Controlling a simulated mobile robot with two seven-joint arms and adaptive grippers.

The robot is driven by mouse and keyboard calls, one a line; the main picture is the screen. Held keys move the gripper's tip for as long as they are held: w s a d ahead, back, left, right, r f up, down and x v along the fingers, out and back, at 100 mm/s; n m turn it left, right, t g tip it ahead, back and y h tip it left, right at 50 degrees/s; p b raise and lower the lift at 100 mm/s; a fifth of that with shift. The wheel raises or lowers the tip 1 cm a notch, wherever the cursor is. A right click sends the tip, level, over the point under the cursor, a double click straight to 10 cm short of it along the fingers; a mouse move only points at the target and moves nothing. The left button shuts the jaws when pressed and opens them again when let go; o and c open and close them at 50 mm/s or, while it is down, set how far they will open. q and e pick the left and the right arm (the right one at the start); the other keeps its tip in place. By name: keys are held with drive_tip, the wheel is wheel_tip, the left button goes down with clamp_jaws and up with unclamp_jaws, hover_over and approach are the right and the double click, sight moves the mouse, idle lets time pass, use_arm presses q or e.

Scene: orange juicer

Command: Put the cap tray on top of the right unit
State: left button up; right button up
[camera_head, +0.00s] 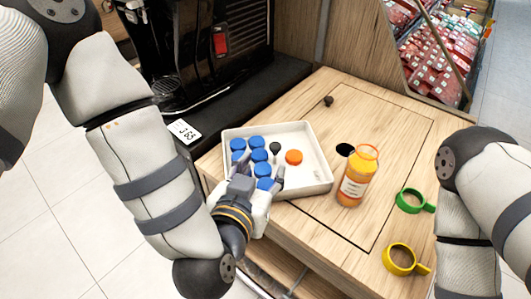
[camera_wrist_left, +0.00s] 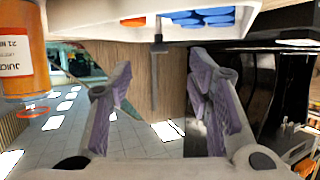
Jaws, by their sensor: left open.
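The cap tray (camera_head: 310,187) is a shallow white tray on the light wooden unit top (camera_head: 400,130). It holds several blue caps (camera_head: 257,142) and one orange cap (camera_head: 293,157). My left gripper (camera_head: 262,180) is at the tray's near left edge, its fingers overlapping the rim in the head view. In the left wrist view the tray wall (camera_wrist_left: 285,28) runs along the top, and the open fingers (camera_wrist_left: 160,85) point toward it with nothing between their tips. I cannot tell whether they touch the tray. My right gripper is out of view. I cannot tell which unit is the right one.
An orange juice bottle (camera_head: 357,178) stands just right of the tray. A black juicer (camera_head: 200,50) stands left.

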sight(274, 150)
use_arm(q)
drive_tip(key=b+x, duration=0.1)
drive_tip(key=x, duration=0.9)
drive_tip(key=shift+w+d+b, duration=0.1)
drive_tip(key=shift+w+b, duration=0.05)
drive_tip(key=shift+b, duration=0.15)
drive_tip(key=shift+r, duration=0.1)
clamp_jaws()
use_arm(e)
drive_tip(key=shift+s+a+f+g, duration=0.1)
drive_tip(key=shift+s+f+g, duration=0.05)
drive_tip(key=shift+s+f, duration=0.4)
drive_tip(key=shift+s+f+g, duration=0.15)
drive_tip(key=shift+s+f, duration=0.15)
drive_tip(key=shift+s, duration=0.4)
